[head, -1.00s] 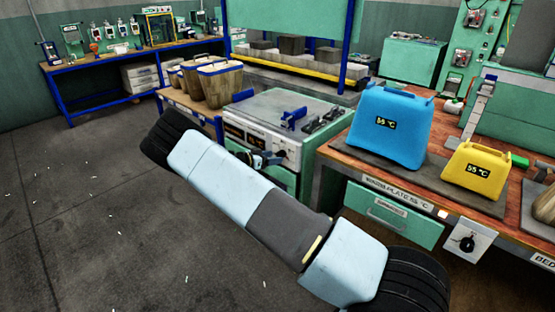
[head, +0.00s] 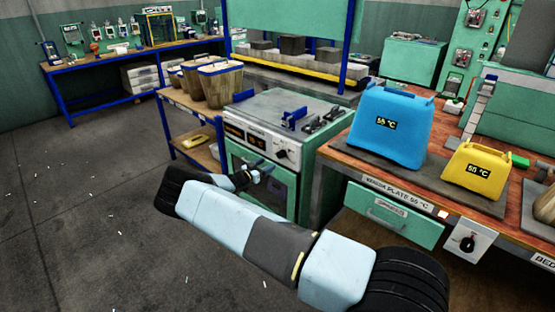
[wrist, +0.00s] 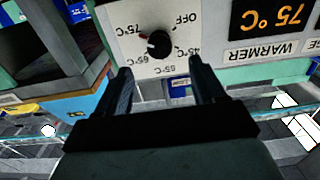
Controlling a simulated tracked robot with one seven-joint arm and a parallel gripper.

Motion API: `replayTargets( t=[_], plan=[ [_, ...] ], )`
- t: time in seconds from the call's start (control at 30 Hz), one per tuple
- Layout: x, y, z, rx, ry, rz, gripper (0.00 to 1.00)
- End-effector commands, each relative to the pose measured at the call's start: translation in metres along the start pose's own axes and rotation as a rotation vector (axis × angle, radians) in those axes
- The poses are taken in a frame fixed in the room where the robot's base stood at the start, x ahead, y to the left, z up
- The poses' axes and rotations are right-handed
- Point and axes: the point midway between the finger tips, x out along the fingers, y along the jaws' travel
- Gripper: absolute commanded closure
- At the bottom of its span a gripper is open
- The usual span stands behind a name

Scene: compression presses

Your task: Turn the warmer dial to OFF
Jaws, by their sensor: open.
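The warmer (head: 250,190) is a green-fronted cabinet with a white control panel (head: 255,136). Its black dial (head: 281,153) is at the panel's right end in the head view. In the wrist view the panel is upside down; the dial (wrist: 158,43) has a red-and-white mark at its left, near the 75 °C side, and OFF is printed at its upper right. The display (wrist: 270,18) reads 75 °C above the WARMER label. My gripper (wrist: 160,75) is open and empty, its fingers spread below the dial in that picture, apart from it. It also shows before the oven door (head: 256,172) in the head view.
A second black dial (head: 467,243) is on a white plate under the bench at right, below the warm plate holding blue (head: 390,130) and yellow (head: 478,170) containers. A shelf with wooden-looking tubs (head: 218,85) stands left of the warmer.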

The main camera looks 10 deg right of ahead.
Motion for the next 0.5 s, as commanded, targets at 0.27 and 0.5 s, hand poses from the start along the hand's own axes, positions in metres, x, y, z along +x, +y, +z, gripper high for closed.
replayTargets(
  t=[0.27,0.5],
  plan=[
    [0.050,0.001,0.001,0.000,-0.001,0.003,0.31],
    [0.075,0.001,0.001,-0.001,-0.001,0.001,0.31]
  ],
)
